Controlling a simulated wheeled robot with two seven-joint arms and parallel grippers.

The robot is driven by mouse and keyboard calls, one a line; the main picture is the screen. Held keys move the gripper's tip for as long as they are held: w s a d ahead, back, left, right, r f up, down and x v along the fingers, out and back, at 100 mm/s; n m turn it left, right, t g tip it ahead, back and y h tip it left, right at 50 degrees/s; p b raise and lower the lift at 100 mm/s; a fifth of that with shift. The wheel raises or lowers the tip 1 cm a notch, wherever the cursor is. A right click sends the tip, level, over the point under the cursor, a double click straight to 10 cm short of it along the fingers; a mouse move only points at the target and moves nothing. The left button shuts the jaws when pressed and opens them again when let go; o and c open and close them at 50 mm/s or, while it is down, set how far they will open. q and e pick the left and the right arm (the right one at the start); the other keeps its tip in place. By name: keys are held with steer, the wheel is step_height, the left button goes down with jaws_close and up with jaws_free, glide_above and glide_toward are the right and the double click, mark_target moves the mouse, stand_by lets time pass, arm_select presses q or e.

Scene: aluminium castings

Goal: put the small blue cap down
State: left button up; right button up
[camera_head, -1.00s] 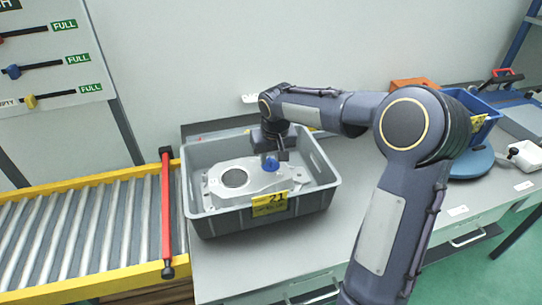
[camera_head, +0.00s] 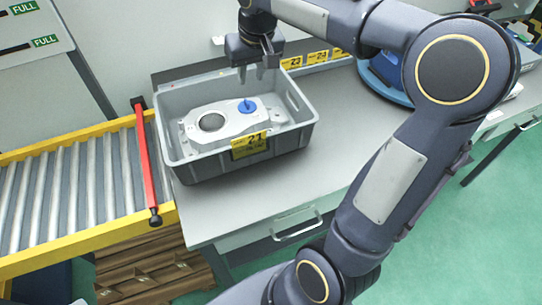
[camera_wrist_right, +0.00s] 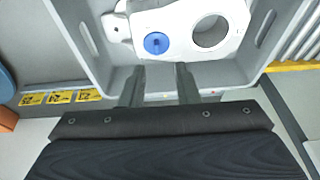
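The small blue cap (camera_head: 247,106) sits on the pale aluminium casting (camera_head: 226,122), to the right of the casting's large round hole. The casting lies in the grey crate (camera_head: 184,168) with the yellow label 21. In the right wrist view the cap (camera_wrist_right: 156,43) shows as a blue disc with a small knob in its middle. My right gripper (camera_head: 256,76) is above the back of the crate, apart from the cap. Its two fingers (camera_wrist_right: 160,72) are spread with nothing between them. My left gripper is not in view.
A roller conveyor (camera_head: 75,185) with yellow rails and a red bar (camera_head: 147,160) stands left of the crate. Yellow number labels (camera_head: 318,57) line the bench's back edge. The grey bench top (camera_head: 330,140) is clear right of the crate.

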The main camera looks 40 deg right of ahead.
steer(key=s+a+f+y, duration=0.1)
steer(key=s+a+f, duration=0.2)
steer(key=s, duration=0.4)
steer(key=s+a+f+t+y, duration=0.1)
steer(key=s+a+f, duration=0.2)
steer(key=s, duration=0.5)
steer(key=s+a+f+t+y, duration=0.1)
steer(key=s+a+f+y, duration=0.1)
steer(key=s, duration=0.6)
steer(key=shift+a+f+n, duration=0.4)
steer(key=shift+a+f, duration=0.15)
steer(key=shift+a, duration=0.4)
